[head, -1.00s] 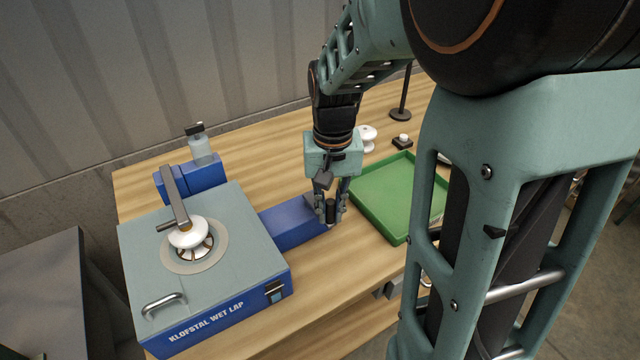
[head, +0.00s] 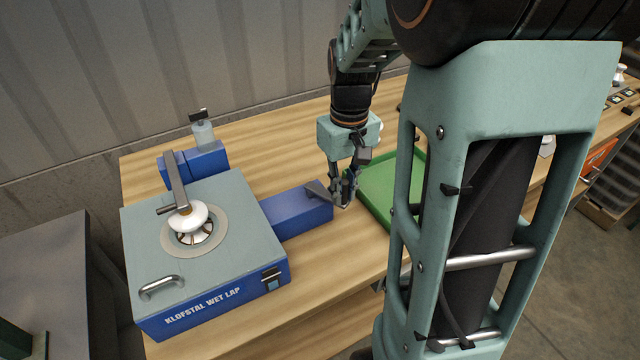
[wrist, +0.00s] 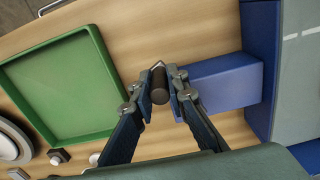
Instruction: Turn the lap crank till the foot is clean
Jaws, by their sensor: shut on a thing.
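The blue wet lap (head: 205,300) stands on the bench at the left, with a grey top. A white insulator (head: 188,216) sits over its round lap plate (head: 222,240), under a grey holding arm (head: 177,186). The underside of its foot is hidden. A blue housing (head: 302,212) extends right from the lap. My gripper (head: 345,196) is at the end of this housing. In the wrist view, my gripper (wrist: 160,88) has its fingers on both sides of the dark, round crank grip (wrist: 159,90). It is shut on that grip.
A green tray (wrist: 102,60) lies close beside the gripper, on the side away from the lap. A clear bottle with a dark top (head: 202,132) stands behind the lap. Bare bench (head: 318,262) lies in front of the blue housing.

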